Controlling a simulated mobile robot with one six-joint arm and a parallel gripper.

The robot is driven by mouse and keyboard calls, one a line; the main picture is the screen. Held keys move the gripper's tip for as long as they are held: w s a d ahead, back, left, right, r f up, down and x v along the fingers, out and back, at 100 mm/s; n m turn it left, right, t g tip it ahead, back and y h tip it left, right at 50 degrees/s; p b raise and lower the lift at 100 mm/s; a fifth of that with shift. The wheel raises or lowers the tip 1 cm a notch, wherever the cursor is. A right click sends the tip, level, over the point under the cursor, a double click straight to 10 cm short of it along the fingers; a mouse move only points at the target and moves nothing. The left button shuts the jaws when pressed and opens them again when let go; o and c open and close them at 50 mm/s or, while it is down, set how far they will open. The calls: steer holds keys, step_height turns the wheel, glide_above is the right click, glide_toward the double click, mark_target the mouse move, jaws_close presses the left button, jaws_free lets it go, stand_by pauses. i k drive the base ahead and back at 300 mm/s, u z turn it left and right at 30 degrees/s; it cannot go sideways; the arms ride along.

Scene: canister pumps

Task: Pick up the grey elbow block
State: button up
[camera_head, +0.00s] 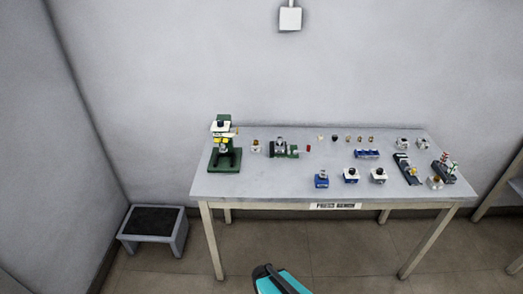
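The grey elbow block is too small to single out with certainty. Two small grey pieces stand at the right rear of the bench, one grey piece (403,143) beside another grey piece (422,144). All rest on the grey top of the press bench (260,184). A teal and black part of my own body shows at the bottom edge, in front of the bench and well away from these pieces. My gripper's fingers are not visible.
A green press (225,160) stands at the bench's left end. Blue-based blocks, including one blue block (321,181), sit near the front middle. A dark rail fixture (407,169) lies at right. A step stool (154,227) stands on the floor left. The bench's front left is clear.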

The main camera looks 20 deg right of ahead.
mark_target(278, 149)
steer(key=u, duration=0.7)
steer(key=k, duration=1.4)
steer(key=u, duration=0.35)
steer(key=i, duration=1)
steer(key=u, duration=0.05)
